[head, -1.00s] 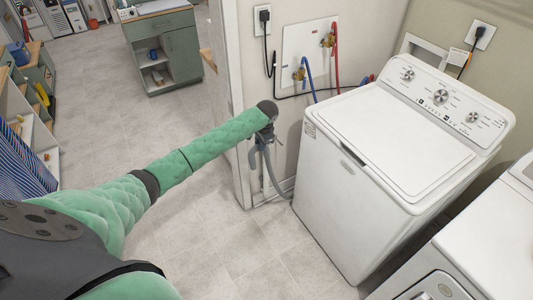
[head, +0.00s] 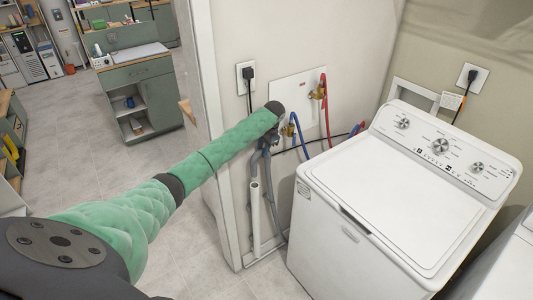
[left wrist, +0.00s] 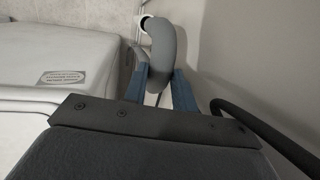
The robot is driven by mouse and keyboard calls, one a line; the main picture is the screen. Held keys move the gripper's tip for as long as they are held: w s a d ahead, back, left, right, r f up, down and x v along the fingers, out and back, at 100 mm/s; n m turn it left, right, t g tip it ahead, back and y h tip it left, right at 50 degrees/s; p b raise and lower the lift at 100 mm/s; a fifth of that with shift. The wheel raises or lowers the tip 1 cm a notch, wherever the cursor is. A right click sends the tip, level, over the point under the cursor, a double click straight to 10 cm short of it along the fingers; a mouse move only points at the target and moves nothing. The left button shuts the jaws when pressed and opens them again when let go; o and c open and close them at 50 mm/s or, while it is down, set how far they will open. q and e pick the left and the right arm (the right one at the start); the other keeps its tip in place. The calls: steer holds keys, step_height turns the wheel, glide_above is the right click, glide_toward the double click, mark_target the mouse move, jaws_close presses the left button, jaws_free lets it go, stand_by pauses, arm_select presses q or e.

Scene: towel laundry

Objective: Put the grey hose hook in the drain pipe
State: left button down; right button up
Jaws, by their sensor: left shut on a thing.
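My left gripper (head: 270,141) is shut on the grey hose hook (head: 256,162) near the wall, left of the washer. In the left wrist view the curved grey hook (left wrist: 166,48) stands up between the two blue fingers (left wrist: 160,92). The white drain pipe (head: 255,218) stands upright against the wall, below the gripper. The hook's free end hangs above the pipe's open top and looks apart from it; the exact alignment is hard to tell. The grey hose (head: 275,205) runs down from the hook to the floor. My right gripper is not in view.
The white washer (head: 390,190) stands close to the right of the pipe. A blue hose (head: 301,138), a red hose (head: 327,110) and a black plug (head: 248,75) are on the wall behind. A wall edge (head: 207,100) lies left of the pipe. A green cabinet (head: 143,95) stands farther back.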

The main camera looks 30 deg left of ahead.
arm_select(q)
steer(key=shift+f+b, duration=0.4)
steer(key=shift+f, duration=0.15)
steer(key=shift+w+a+f+b, duration=0.1)
steer(key=shift+f+b, duration=0.5)
steer(key=shift+f, duration=0.15)
steer(key=shift+f+b, duration=0.25)
steer(key=shift+b, duration=0.05)
steer(key=shift+p, duration=0.3)
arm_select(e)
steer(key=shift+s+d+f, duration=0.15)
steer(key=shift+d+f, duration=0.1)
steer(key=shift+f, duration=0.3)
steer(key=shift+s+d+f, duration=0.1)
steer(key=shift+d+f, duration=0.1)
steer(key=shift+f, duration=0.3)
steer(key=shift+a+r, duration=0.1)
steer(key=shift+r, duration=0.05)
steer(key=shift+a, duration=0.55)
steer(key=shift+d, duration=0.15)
